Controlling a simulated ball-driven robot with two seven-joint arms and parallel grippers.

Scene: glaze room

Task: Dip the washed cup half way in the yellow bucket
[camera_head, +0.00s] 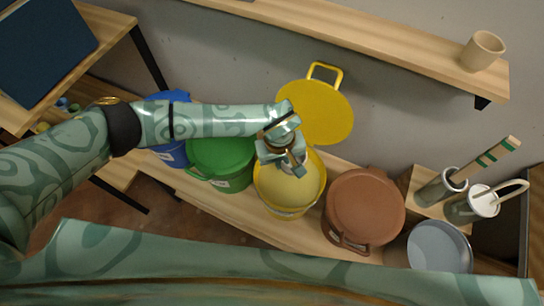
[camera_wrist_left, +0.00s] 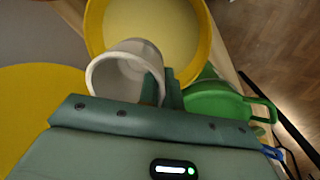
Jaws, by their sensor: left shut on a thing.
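The yellow bucket (camera_head: 283,213) stands uncovered on the low bench, with pale yellow glaze (camera_head: 297,190) inside. My left gripper (camera_head: 292,163) is over the back part of its opening. In the left wrist view, the left gripper (camera_wrist_left: 172,92) is shut on a whitish cup (camera_wrist_left: 127,62), whose open mouth faces toward the camera. The cup shows against the bucket's rim (camera_wrist_left: 94,28) and glaze. In the head view the gripper mostly hides the cup. I cannot tell whether the cup touches the glaze. My right gripper is out of view.
Lidded green (camera_head: 222,160) and blue (camera_head: 172,158) buckets stand left, a lidded brown bucket (camera_head: 365,207) right. A yellow lid (camera_head: 318,108) is behind. A grey basin (camera_head: 440,248) and tool pots (camera_head: 438,188) stand far right. A beige cup (camera_head: 482,50) sits on the wall shelf (camera_head: 400,42).

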